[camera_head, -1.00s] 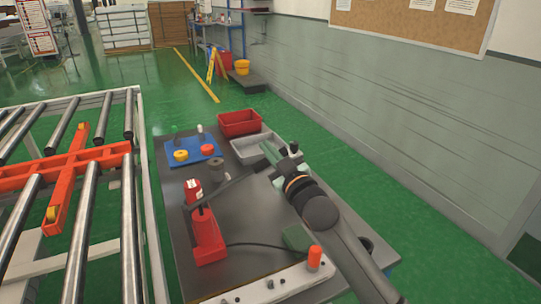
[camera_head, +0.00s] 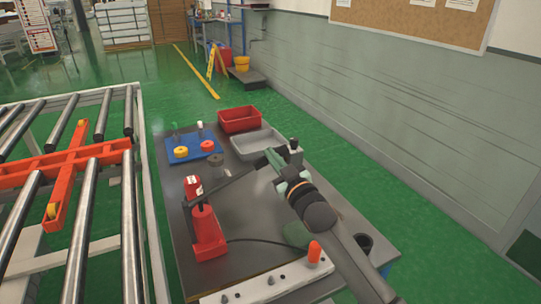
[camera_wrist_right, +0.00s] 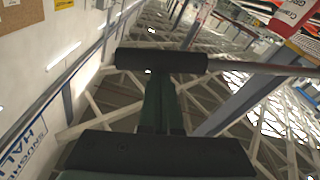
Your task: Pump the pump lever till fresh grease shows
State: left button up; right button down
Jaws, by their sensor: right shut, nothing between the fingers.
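The red grease pump (camera_head: 208,232) stands on the dark table top (camera_head: 255,215), with a red, white-labelled cartridge (camera_head: 193,187) at its top. Its dark pump lever (camera_head: 232,180) slants up and right toward my right gripper (camera_head: 270,157). In the right wrist view the lever's black grip (camera_wrist_right: 135,58) lies across the tips of my right gripper (camera_wrist_right: 162,85). The fingers are shut with nothing between them and seem to meet the grip from one side. A pale block with fittings (camera_head: 262,288) lies at the front; no grease can be made out. My left gripper is not in view.
A blue mat (camera_head: 180,158) with yellow and red round parts, a red bin (camera_head: 240,119) and a grey tray (camera_head: 258,141) are at the table's back. An orange cap (camera_head: 314,251) stands on the block. A roller conveyor (camera_head: 80,200) is at left.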

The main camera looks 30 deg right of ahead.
notch_tip(320, 180, down, 11)
jog(key=d+m+h+b, duration=0.1)
jog(key=d+m+b, duration=0.1)
jog(key=m, duration=0.5)
jog(key=shift+s+b, duration=0.15)
jog(key=shift+b, duration=0.7)
jog(key=shift+a+f, duration=0.1)
jog(key=s, duration=1.2)
jog(key=shift+a+f, duration=0.25)
jog(key=shift+a, duration=0.15)
jog(key=shift+s, duration=0.15)
